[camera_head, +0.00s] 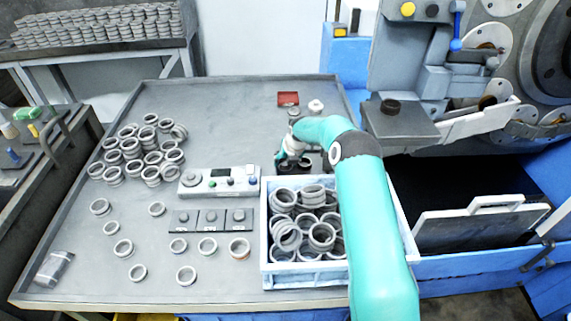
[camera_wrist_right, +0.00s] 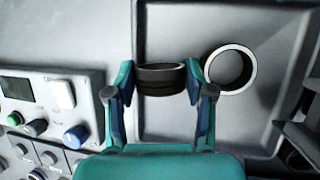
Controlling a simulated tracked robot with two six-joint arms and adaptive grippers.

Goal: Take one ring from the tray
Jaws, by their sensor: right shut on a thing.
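My right gripper (camera_head: 284,161) reaches over the table behind the white crate, and my own arm partly covers it in the head view. In the right wrist view, my right gripper (camera_wrist_right: 160,78) is shut on a dark grey ring (camera_wrist_right: 160,85), which sits between its two fingertips and is seen from the side. A second ring (camera_wrist_right: 231,70) lies flat in the shallow grey tray (camera_wrist_right: 225,120), close to the right fingertip. Whether the held ring still touches the tray cannot be told. My left gripper is not in view.
A white crate (camera_head: 264,262) full of rings stands in front. A control box (camera_head: 217,182) with knobs is left of the gripper. Several loose rings (camera_head: 123,248) and stacked rings lie on the table's left. The grinding machine (camera_head: 470,70) stands right. The table's back left is clear.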

